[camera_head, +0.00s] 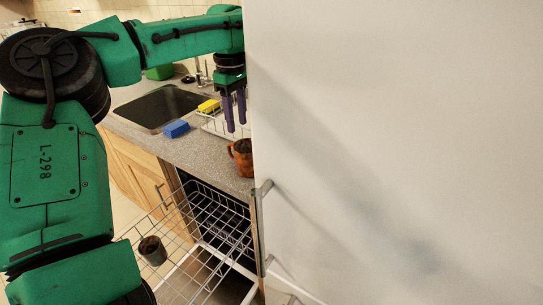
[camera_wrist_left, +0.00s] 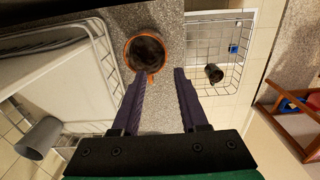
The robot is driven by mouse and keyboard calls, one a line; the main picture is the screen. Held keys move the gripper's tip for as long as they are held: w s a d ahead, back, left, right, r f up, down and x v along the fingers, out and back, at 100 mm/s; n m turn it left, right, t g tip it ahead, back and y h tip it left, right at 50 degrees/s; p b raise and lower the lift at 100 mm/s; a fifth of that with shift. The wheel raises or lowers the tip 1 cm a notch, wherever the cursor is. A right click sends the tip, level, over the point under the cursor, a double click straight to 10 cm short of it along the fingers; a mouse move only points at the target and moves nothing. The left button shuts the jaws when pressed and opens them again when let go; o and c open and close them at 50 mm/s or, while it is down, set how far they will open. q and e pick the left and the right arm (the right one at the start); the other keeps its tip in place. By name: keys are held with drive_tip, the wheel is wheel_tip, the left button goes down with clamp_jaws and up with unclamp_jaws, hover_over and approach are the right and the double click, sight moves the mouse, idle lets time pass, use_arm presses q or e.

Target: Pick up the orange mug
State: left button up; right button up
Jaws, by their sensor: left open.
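The orange mug (camera_head: 242,155) stands upright on the grey counter, with its right side hidden by the large pale panel in the head view. In the left wrist view the orange mug (camera_wrist_left: 146,53) is seen from above, with a dark inside and its handle toward the gripper. My left gripper (camera_head: 235,115) points down above the counter, just above and slightly left of the mug in the head view. Its two purple fingers (camera_wrist_left: 159,82) are apart with nothing between them, and the mug lies beyond their tips. My right gripper is not in view.
A large pale panel (camera_head: 400,150) fills the right side. An open dishwasher rack (camera_head: 215,215) holds a dark cup (camera_head: 152,250). A sink (camera_head: 160,107), blue sponge (camera_head: 176,129), yellow sponge (camera_head: 208,106) and white dish rack (camera_head: 216,127) are on the counter.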

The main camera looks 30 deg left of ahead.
use_arm(q)
hover_over(238, 165)
wheel_tip(238, 165, down, 7)
drive_tip(key=shift+a+f, duration=0.1)
drive_tip(key=shift+f, duration=0.05)
drive_tip(key=f+p, duration=0.1)
drive_tip(key=f, duration=0.2)
drive_tip(key=f+p, duration=0.1)
drive_tip(key=f, duration=0.2)
drive_tip(key=shift+d+f, duration=0.2)
drive_tip(key=shift+f, duration=0.1)
drive_tip(key=shift+w+a+f, duration=0.1)
drive_tip(key=shift+f, duration=0.25)
drive_tip(key=shift+r, duration=0.1)
clamp_jaws()
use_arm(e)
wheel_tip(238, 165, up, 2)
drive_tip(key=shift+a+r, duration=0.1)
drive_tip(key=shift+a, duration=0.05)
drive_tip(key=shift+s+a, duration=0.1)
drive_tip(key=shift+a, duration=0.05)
